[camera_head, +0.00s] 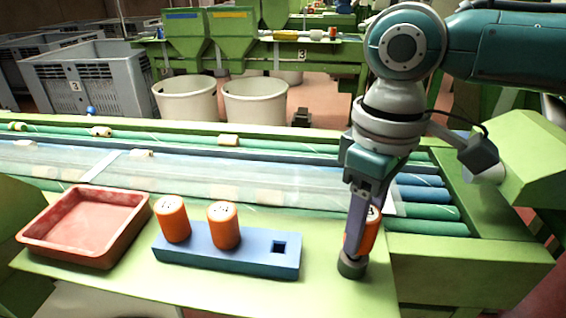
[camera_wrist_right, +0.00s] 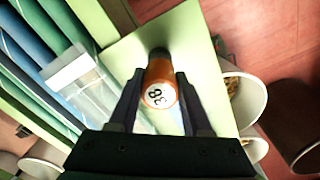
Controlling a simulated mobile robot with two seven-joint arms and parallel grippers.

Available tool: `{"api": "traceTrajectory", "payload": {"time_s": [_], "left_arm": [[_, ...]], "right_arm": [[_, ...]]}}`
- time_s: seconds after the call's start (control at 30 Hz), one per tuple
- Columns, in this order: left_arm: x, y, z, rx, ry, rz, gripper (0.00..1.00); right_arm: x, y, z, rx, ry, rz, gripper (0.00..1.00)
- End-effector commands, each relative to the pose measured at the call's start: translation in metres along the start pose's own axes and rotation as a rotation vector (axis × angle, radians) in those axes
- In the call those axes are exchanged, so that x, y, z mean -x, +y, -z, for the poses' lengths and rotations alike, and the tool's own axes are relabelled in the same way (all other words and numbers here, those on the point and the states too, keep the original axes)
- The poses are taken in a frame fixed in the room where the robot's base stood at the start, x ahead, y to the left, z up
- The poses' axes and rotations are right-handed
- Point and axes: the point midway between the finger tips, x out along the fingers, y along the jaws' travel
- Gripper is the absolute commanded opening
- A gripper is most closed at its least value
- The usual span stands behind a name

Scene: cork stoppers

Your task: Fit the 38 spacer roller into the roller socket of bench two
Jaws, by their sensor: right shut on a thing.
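The 38 spacer roller (camera_wrist_right: 160,84) is an orange cylinder with a white end face reading "38" in the right wrist view. In the head view the roller (camera_head: 371,232) is partly hidden behind a finger. My right gripper (camera_head: 356,240) points down and is shut on it, one finger on each side. A dark round piece (camera_head: 352,265) shows at its lower end; I cannot tell whether it stands on the bench. My left gripper is not in view.
Two orange rollers (camera_head: 172,219) (camera_head: 224,225) stand upright in the blue block. A red tray (camera_head: 50,248) lies to its left and looks empty. A roller conveyor (camera_head: 290,180) runs behind the green bench (camera_head: 335,296). Bare bench lies between block and gripper.

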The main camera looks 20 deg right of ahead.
Motion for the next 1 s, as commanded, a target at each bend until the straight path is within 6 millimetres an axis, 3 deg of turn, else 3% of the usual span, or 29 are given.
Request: {"api": "traceTrajectory", "payload": {"time_s": [1.0], "left_arm": [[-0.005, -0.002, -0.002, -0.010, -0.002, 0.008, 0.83]], "right_arm": [[-0.012, 0.000, 0.000, -0.001, 0.001, 0.000, 0.00]]}}
